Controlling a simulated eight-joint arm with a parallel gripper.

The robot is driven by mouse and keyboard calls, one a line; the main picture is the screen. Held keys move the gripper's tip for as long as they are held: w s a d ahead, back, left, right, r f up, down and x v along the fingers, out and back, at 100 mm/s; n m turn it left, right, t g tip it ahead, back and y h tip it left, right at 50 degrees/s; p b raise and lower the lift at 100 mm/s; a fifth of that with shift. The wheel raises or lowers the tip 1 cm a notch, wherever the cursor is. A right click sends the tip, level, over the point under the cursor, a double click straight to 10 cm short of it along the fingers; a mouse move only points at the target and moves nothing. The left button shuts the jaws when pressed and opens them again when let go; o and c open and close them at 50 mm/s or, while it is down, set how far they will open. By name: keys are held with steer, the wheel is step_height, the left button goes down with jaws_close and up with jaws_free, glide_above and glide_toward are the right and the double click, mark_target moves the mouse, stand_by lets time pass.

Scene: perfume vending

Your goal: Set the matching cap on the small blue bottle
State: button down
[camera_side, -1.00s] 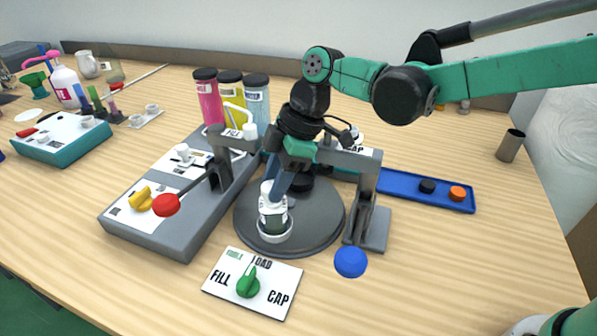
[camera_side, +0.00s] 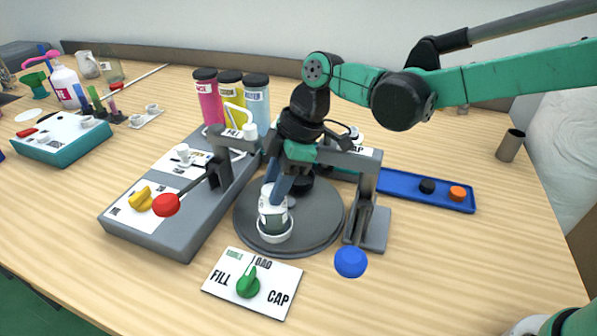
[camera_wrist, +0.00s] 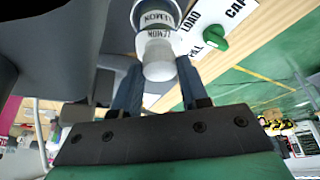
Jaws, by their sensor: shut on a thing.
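My gripper (camera_side: 279,188) points down over the round grey turntable (camera_side: 325,222). I cannot tell where a cap ends and the bottle begins. A black cap (camera_side: 427,186) and an orange cap (camera_side: 457,193) lie on the blue tray (camera_side: 396,184). I cannot make out a small blue bottle.
A green dial (camera_side: 248,281) sits on a FILL, LOAD, CAP card. Tall pink, yellow and light-blue cylinders (camera_side: 256,103) stand behind.

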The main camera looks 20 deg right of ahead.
jaws_free()
stand_by(0.5)
steer(key=shift+r, duration=3.75)
steer(key=s+d+m+t, duration=0.1)
steer(key=d+m, duration=0.1)
steer(key=d, duration=0.1)
steer(key=s+d+m+t+h, duration=0.1)
steer(key=d+m, duration=0.1)
steer(key=d, duration=0.1)
steer(key=s+d+r+m, duration=0.1)
steer(key=d+m, duration=0.1)
steer(key=d, duration=0.1)
steer(key=shift+s+d+m+t, duration=0.3)
steer(key=shift+d+t, duration=0.1)
steer(key=s+d+f+m+t+h, duration=0.3)
steer(key=s+d+f+m, duration=0.1)
steer(key=s+d+m, duration=0.3)
steer(key=d+m, duration=0.2)
steer(key=d, duration=0.1)
steer(key=shift+d+f+m+t+h, duration=0.3)
